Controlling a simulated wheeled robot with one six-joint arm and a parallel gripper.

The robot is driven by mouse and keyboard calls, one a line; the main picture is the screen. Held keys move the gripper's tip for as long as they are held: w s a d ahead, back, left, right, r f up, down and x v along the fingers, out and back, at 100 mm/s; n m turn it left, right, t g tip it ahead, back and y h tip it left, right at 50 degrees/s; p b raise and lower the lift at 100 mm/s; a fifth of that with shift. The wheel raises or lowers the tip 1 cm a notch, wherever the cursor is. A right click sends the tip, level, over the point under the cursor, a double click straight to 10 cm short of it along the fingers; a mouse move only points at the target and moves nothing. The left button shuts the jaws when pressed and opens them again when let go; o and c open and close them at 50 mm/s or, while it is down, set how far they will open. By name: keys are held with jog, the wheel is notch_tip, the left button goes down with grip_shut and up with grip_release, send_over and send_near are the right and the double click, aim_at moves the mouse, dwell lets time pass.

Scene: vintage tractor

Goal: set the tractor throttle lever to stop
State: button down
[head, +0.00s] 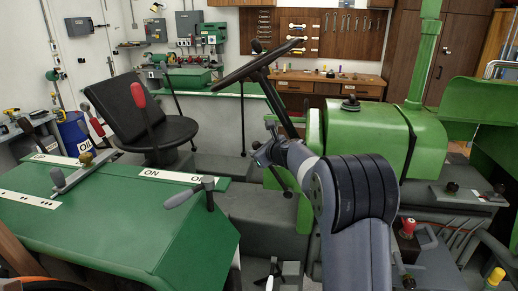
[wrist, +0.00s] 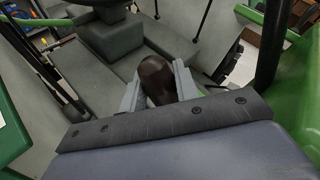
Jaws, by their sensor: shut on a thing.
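My gripper (head: 264,153) is in the middle of the head view, beside the steering column and above the tractor's grey floor. In the wrist view its two light grey fingers (wrist: 158,88) are shut on a dark brown, rounded knob (wrist: 156,72). I take this knob for the end of the throttle lever. The fingers touch it from both sides. In the head view my wrist and fingers hide the knob and most of its lever. No stop mark for this lever can be read in either view.
The steering wheel (head: 258,64) stands close above my gripper. The black seat (head: 155,133) is to the left. A green fender (head: 110,215) with grey and red-handled levers is at lower left. The green hood (head: 370,140) is to the right. Open floor shows between seat and column.

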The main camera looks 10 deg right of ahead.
jog(key=shift+a+f, duration=0.1)
jog(key=shift+a, duration=0.05)
jog(key=c, duration=1.1)
grip_release()
jog(key=b+v, duration=0.2)
jog(key=v, duration=0.8)
jog(key=shift+s+b, duration=0.35)
jog(key=p+x, duration=0.2)
jog(key=x, duration=0.8)
jog(key=shift+w+p, duration=0.4)
